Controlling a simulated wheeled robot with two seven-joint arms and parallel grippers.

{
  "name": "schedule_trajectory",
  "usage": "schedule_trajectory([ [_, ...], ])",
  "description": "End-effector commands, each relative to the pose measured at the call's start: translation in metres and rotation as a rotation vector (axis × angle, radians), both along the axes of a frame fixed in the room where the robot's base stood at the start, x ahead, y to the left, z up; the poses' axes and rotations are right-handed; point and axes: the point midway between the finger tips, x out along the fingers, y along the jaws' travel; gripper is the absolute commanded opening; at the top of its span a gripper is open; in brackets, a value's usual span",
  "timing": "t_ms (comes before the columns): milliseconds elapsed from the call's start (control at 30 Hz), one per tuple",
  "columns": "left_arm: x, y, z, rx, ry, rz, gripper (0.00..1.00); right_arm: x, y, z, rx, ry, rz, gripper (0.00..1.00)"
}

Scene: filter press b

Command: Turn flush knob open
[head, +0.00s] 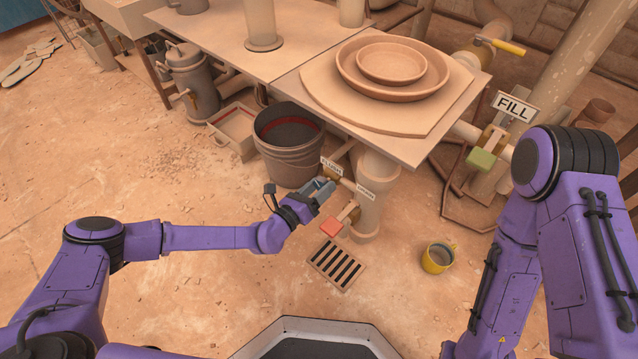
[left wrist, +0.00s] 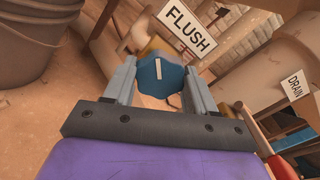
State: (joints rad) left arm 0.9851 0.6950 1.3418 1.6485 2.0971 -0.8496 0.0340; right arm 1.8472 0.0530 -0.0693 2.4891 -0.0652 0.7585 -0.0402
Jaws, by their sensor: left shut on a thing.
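The flush knob (left wrist: 160,77) is a blue faceted knob with a pale line on its face. It sits below the FLUSH sign (left wrist: 187,28) in the left wrist view. My left gripper (left wrist: 161,80) is shut on the knob, with one finger on each side of it. The pale line points nearly straight up in that view. In the head view my left gripper (head: 326,187) reaches the pipework beside the FLUSH sign (head: 331,167) and mostly hides the knob. My right arm shows at the right, but its gripper is out of view.
A red knob (head: 332,228) is close below my left gripper, near the DRAIN sign (left wrist: 295,86). A green knob (head: 482,159) is under the FILL sign (head: 514,106). A grey bucket (head: 290,165), a floor grate (head: 336,265) and a yellow mug (head: 438,257) stand around.

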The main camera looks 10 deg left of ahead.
Motion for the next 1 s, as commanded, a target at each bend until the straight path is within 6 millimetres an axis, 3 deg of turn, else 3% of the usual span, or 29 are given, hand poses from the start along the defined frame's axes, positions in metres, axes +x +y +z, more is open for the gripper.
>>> schedule_trajectory([
  [400,-0.001,0.000,-0.001,-0.317,0.236,0.001,0.25,0.012,-0.001,0.009,-0.034,-0.100,-0.074,0.43],
  [1000,0.000,0.000,-0.003,-0.779,0.569,0.002,0.25,0.012,-0.001,0.007,-0.033,-0.096,-0.070,0.43],
])
